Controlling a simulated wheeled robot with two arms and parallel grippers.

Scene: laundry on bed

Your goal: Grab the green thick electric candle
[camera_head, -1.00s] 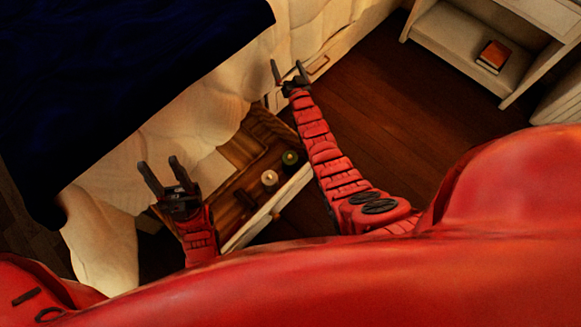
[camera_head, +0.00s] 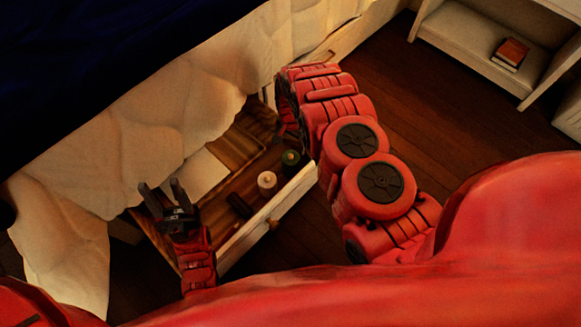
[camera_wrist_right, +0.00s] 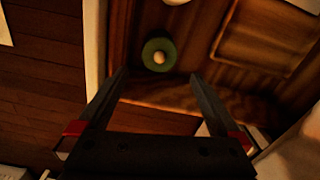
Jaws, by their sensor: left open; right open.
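The green thick candle (camera_head: 291,158) stands in the open wooden drawer (camera_head: 262,222), near its right end. In the right wrist view the green candle (camera_wrist_right: 159,54) is seen from above as a green ring with a pale centre. My right gripper (camera_wrist_right: 160,85) is open, with the candle ahead of and between its finger lines, not gripped. In the head view my right arm bends down over the drawer's right end and hides its fingertips. My left gripper (camera_head: 164,192) is open and empty over the drawer's left end.
A cream candle (camera_head: 267,181) and a dark cylindrical object (camera_head: 239,205) stand or lie in the drawer beside the green candle. A white sheet (camera_head: 205,172) lies behind them. The bed cover (camera_head: 110,160) hangs over the drawer's back. A shelf (camera_head: 465,50) stands far right.

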